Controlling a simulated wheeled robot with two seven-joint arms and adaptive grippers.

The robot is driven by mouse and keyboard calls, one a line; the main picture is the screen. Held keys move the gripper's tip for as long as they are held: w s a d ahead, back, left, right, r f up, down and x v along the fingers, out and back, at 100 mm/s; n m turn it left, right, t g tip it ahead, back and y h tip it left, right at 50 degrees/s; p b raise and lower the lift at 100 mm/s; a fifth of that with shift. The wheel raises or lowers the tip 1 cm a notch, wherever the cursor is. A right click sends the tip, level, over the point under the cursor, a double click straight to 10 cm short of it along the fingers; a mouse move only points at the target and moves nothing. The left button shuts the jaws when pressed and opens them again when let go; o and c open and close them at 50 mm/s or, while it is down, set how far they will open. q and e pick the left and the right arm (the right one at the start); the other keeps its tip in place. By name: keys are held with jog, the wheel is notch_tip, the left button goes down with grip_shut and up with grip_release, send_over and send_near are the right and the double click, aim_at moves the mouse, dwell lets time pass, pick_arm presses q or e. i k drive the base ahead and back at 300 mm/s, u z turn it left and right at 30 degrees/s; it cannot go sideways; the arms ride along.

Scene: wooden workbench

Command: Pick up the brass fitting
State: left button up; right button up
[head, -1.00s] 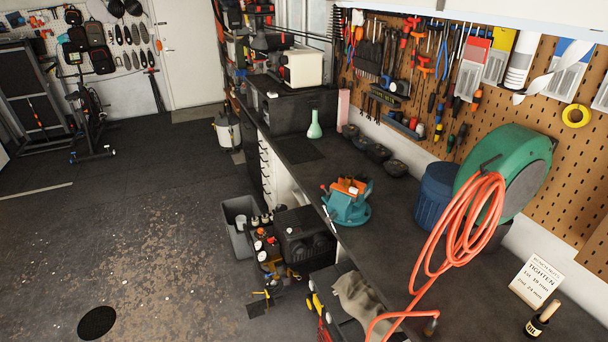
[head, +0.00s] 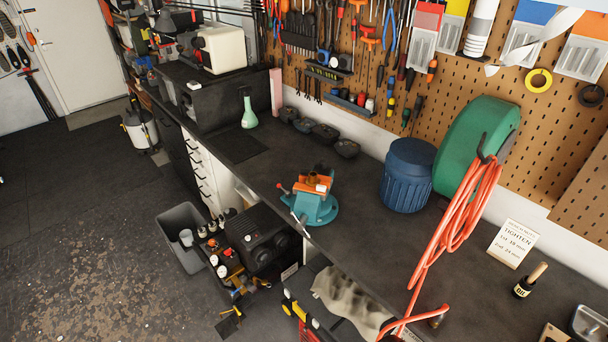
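A small brass-coloured piece (head: 313,178) shows at the orange jaws of the teal bench vise (head: 316,208), near the front edge of the workbench. It is too small to tell its exact shape or whether the jaws clamp it. A brownish metal end piece (head: 436,321) lies by the orange hose (head: 452,235) near the bench's front edge; I cannot tell if it is brass. Neither of my grippers is in view.
A blue ribbed drum (head: 408,175) and a green hose reel (head: 470,140) stand right of the vise. A "TIGHTEN" card (head: 510,243) and a dark oil bottle (head: 529,281) stand at the right. A beige cloth (head: 350,300) hangs below the front edge. Bare bench surrounds the vise.

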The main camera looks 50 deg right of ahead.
aim_at(313, 180)
jog(key=z, duration=0.5)
jog(key=i, duration=0.8)
jog(key=z, duration=0.65)
